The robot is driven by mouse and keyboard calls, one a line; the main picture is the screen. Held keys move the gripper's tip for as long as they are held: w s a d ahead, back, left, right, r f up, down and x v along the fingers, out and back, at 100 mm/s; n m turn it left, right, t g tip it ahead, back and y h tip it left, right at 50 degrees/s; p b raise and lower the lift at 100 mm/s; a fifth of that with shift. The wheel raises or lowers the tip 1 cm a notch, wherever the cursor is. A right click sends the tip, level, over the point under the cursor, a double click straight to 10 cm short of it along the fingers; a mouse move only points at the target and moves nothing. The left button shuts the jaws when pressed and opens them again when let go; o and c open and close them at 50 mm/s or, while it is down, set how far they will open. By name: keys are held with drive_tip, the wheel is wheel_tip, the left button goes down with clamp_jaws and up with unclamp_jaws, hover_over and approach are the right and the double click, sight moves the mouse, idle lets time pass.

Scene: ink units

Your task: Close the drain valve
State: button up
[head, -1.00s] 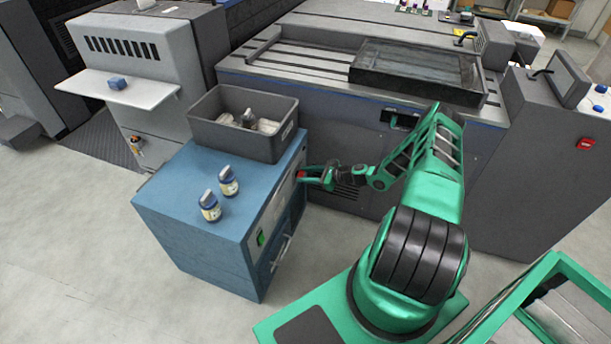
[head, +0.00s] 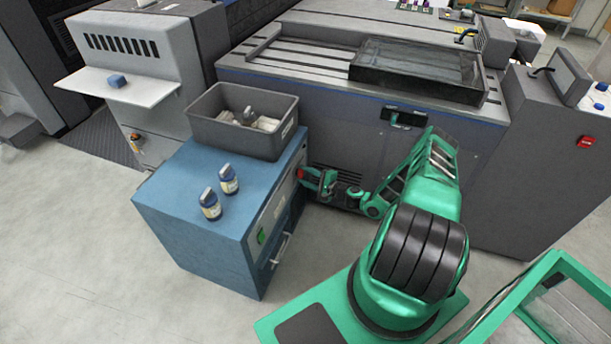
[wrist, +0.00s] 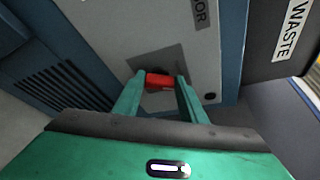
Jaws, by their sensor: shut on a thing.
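The drain valve's red handle (wrist: 159,81) sits on a grey plate on the front of the blue cabinet (head: 185,190). In the wrist view the handle lies between the two green fingers of my gripper (wrist: 160,85), which is shut on it. In the head view the red handle (head: 301,174) shows at the cabinet's right side, with my gripper (head: 306,177) against it. The valve body behind the handle is mostly hidden.
A grey bin (head: 243,133) with items in it stands on the cabinet, beside two small bottles (head: 229,180). A large grey machine (head: 345,125) stands close behind my arm. A label reading WASTE (wrist: 291,30) shows in the wrist view. Floor at the left is clear.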

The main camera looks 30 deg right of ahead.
drive_tip(key=n+t, duration=0.1)
drive_tip(key=n, duration=0.1)
drive_tip(key=f+n+t, duration=0.1)
drive_tip(key=n, duration=0.1)
drive_tip(key=shift+s+n, duration=0.1)
drive_tip(key=shift+n, duration=0.3)
idle(0.4)
drive_tip(key=o, duration=1.1)
drive_tip(key=shift+s, duration=0.15)
drive_tip(key=v, duration=1)
drive_tip(key=shift+s+f, duration=0.2)
drive_tip(key=shift+s, duration=0.05)
drive_tip(key=shift+w+r, duration=0.1)
